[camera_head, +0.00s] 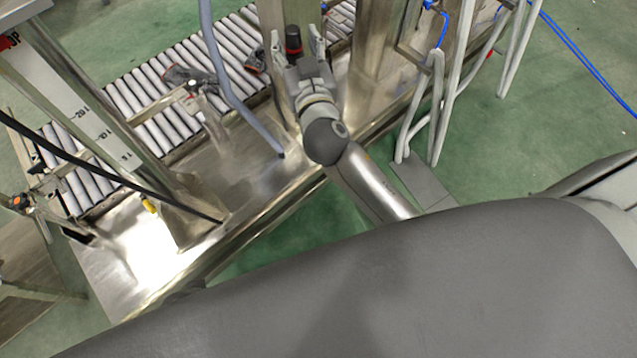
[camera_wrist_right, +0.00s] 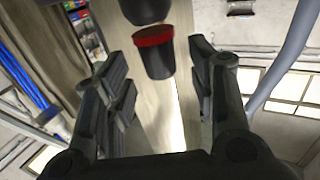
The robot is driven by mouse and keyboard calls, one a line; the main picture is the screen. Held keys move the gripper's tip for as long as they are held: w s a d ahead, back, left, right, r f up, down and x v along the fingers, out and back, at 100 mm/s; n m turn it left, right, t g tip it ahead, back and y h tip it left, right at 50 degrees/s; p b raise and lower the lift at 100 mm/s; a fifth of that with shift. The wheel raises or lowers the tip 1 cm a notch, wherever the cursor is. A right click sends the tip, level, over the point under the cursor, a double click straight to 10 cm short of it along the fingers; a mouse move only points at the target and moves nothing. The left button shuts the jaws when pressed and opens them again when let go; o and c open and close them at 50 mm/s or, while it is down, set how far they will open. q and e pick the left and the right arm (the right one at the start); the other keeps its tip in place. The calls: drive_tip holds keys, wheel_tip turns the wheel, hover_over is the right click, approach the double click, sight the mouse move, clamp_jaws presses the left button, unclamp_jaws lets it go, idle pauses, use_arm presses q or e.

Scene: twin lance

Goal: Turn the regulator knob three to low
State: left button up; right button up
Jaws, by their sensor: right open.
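A dark knob with a red band (camera_head: 293,40) shows at the top middle of the head view. It also shows in the right wrist view (camera_wrist_right: 154,52), upper middle, below another dark rounded part. My right gripper (camera_head: 296,45) has its two fingers on either side of the knob in the head view. In the right wrist view the fingers (camera_wrist_right: 162,82) are spread apart, with the knob between and slightly beyond the tips. No clear contact shows. Which number the knob carries cannot be read. My left gripper does not show.
A steel frame with a roller conveyor (camera_head: 150,95) runs across the left. A grey hose (camera_head: 213,50) hangs left of my right arm. Pale bent tubes (camera_head: 437,100) stand to its right. Green floor (camera_head: 500,130) lies open at the right.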

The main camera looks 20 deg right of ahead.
drive_tip(key=s+a, duration=0.1)
drive_tip(key=s, duration=0.7)
wheel_tip(320, 180, down, 13)
drive_tip(key=a+n+g+y+p, duration=0.2)
drive_tip(key=n+g+p, duration=0.15)
drive_tip(key=p, duration=0.25)
drive_tip(key=s+d+f+n+g+y+p, duration=0.1)
drive_tip(key=s+f+g+p, duration=0.4)
drive_tip(key=f, duration=0.9)
drive_tip(key=shift+s+f+p, duration=0.15)
drive_tip(key=shift+s+p, duration=0.7)
drive_tip(key=shift+s, duration=0.75)
